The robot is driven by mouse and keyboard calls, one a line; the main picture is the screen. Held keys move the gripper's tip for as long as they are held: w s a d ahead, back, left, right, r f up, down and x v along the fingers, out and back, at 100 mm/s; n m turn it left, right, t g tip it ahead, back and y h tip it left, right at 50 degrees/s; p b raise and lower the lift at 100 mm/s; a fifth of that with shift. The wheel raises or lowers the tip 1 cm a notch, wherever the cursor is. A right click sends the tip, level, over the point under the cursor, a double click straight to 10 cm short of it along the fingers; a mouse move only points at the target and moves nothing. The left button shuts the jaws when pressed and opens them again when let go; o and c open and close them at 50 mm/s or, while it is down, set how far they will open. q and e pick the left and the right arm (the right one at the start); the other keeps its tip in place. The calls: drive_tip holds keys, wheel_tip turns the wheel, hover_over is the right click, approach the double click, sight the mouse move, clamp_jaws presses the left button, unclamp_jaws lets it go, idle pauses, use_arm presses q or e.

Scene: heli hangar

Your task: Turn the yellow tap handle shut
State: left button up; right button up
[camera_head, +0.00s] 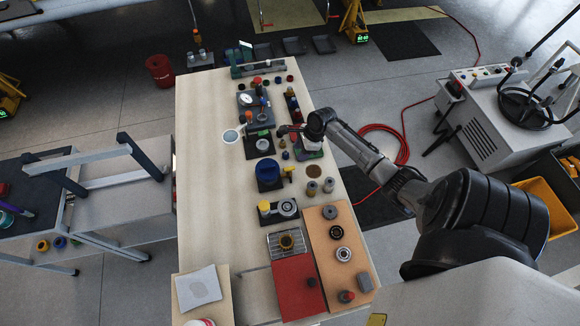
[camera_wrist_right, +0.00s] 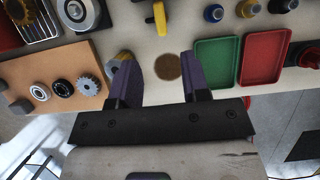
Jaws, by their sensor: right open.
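The yellow tap handle (camera_head: 287,171) sticks out to the right from a dark valve block with a blue round top (camera_head: 267,171), around the middle of the workbench. In the right wrist view the yellow handle (camera_wrist_right: 160,18) shows at the top edge, beyond my fingers. My right gripper (camera_head: 288,130) is over the bench, farther back than the handle and apart from it. Its two purple fingers (camera_wrist_right: 156,80) are spread, and a brown round thing (camera_wrist_right: 167,67) shows in the gap between them, seemingly below. My left gripper is in no view.
The workbench (camera_head: 205,150) is bare along its left side. A brown board with gears (camera_head: 323,240) and a red mat (camera_head: 296,285) lie nearer. Green (camera_wrist_right: 213,62) and red (camera_wrist_right: 263,57) trays are beside my fingers. Several small fittings stand around the valve.

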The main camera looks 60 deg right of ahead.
sight(289, 168)
drive_tip(key=b+x, duration=0.1)
drive_tip(key=x, duration=0.8)
drive_tip(key=shift+b, duration=0.4)
drive_tip(key=shift+x, duration=1)
drive_tip(key=shift+c, duration=0.2)
clamp_jaws()
